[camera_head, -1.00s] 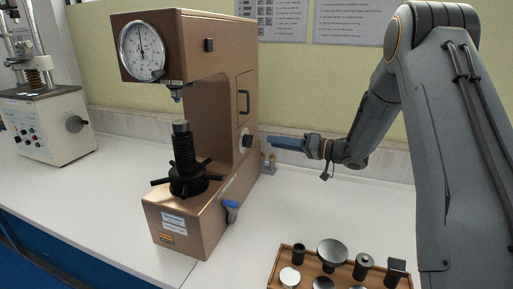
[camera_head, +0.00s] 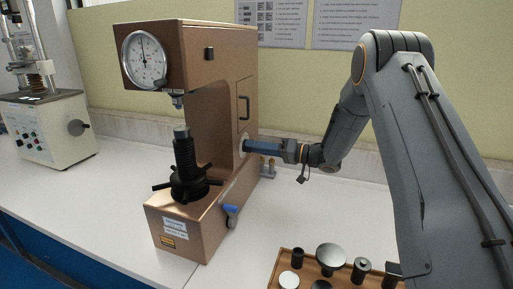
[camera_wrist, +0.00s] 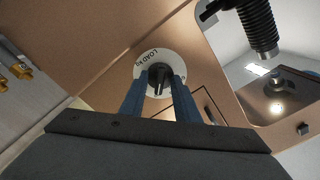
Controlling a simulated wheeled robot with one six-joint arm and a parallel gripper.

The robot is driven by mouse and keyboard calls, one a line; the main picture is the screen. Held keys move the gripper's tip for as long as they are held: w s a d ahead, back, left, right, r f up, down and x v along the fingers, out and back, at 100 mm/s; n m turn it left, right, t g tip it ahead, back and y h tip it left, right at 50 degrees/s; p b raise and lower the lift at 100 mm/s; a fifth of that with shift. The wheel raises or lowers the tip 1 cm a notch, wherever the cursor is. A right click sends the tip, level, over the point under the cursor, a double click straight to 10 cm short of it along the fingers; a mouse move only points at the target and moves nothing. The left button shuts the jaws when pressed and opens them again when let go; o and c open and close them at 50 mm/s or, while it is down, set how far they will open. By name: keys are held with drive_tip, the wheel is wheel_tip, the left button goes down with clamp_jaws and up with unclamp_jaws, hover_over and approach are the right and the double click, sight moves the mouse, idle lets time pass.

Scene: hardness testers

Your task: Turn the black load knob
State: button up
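The copper-brown hardness tester (camera_head: 222,60) stands on the bench. Its black load knob (camera_wrist: 159,75) sits on a round white dial (camera_wrist: 152,62) lettered "LOAD kg" on the tester's side. My gripper (camera_head: 250,146) reaches in from the right, its blue fingers at that side, and hides the knob in the head view. In the wrist view the two fingers lie on either side of the knob. They look spread, with the knob between their tips; I cannot tell whether they touch it.
A wooden tray (camera_head: 274,281) with several metal parts stands at the front. A blue-handled lever (camera_head: 231,209) is low on the tester's side. Small brass-coloured parts (camera_wrist: 18,68) lie close beside the tester. Another machine (camera_head: 52,130) stands at the left.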

clamp_jaws()
drive_tip(key=shift+n+b, duration=4.8)
drive_tip(key=shift+n, duration=4.1)
